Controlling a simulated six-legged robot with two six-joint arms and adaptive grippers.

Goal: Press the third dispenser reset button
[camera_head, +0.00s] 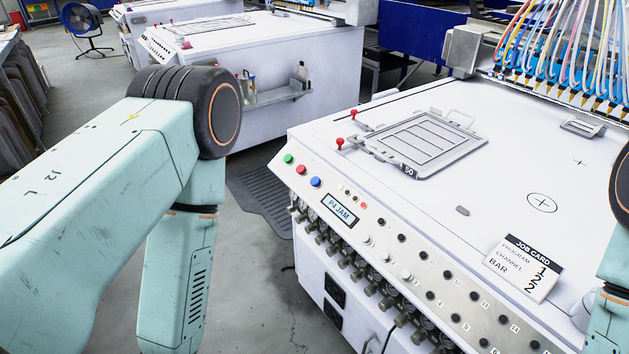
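The white machine's sloped front panel (420,262) carries two rows of small, mostly black buttons with tiny number labels. One upper-row button (423,255) and one lower-row button (430,295) show clearly. I cannot tell which button is the third dispenser reset. A small display (341,210) on the panel reads "P4 JAM". Larger green (288,158), red (301,169) and blue (316,182) buttons sit at the panel's left end. My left arm fills the left side and part of my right arm shows at the right edge. Neither gripper is in view.
A job card (522,267) on the machine top reads program 1, channel 2, bar 2. A metal frame (425,143) marked 50 lies there with red-knobbed clamps. Coloured tubes and nozzles (575,60) hang over the back right. Dark knobs (345,260) line the front below the panel.

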